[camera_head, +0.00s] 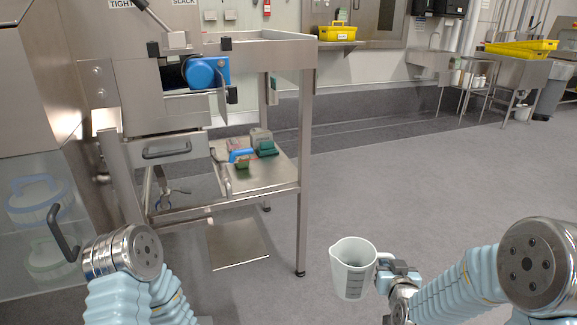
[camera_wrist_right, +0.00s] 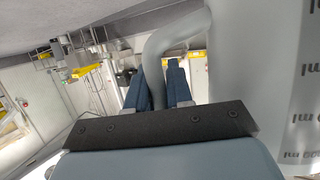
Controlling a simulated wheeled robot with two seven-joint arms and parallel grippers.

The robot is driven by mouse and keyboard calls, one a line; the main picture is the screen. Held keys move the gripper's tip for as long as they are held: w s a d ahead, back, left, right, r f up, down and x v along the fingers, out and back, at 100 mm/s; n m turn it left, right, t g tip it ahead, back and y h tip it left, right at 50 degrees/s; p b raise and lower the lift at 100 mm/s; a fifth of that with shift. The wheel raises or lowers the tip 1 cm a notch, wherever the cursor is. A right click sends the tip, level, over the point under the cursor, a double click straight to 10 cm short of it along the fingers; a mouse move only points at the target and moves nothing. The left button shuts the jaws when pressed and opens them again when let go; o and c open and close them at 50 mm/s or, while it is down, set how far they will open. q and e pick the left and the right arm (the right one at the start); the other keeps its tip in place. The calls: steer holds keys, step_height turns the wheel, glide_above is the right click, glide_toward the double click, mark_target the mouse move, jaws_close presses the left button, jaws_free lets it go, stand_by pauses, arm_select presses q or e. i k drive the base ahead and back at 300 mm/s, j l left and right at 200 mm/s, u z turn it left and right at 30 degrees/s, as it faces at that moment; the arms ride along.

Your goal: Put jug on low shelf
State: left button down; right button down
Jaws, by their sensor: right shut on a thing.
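The jug (camera_head: 352,270) is a pale grey measuring jug with dark markings and a spout to the left. It is held upright above the floor at the lower middle of the head view. My right gripper (camera_head: 383,268) is shut on its handle, on the jug's right side. In the right wrist view the jug's wall (camera_wrist_right: 262,70) fills the right side and its handle passes between the gripper fingers (camera_wrist_right: 166,88). The low shelf (camera_head: 270,180) is a metal shelf under the steel machine frame, to the left of and beyond the jug. My left arm shows at lower left, its gripper out of view.
Green and blue items (camera_head: 266,148) stand on the back of the low shelf, with its front right part bare. A metal frame leg (camera_head: 304,170) stands at its right corner. A clear bin (camera_head: 42,220) is at left. The floor to the right is open.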

mark_target(269, 171)
steer(key=i+l+z, duration=0.2)
steer(key=i+z, duration=0.2)
steer(key=i+l+z, duration=0.1)
steer(key=i+z, duration=0.35)
steer(key=i, duration=2.8)
steer(key=i+u, duration=0.2)
steer(key=u, duration=0.2)
steer(key=i+u, duration=0.2)
steer(key=u, duration=0.2)
steer(key=i+l+u, duration=0.2)
steer(key=u, duration=0.25)
steer(key=i+l+u, duration=0.15)
steer(key=u, duration=0.25)
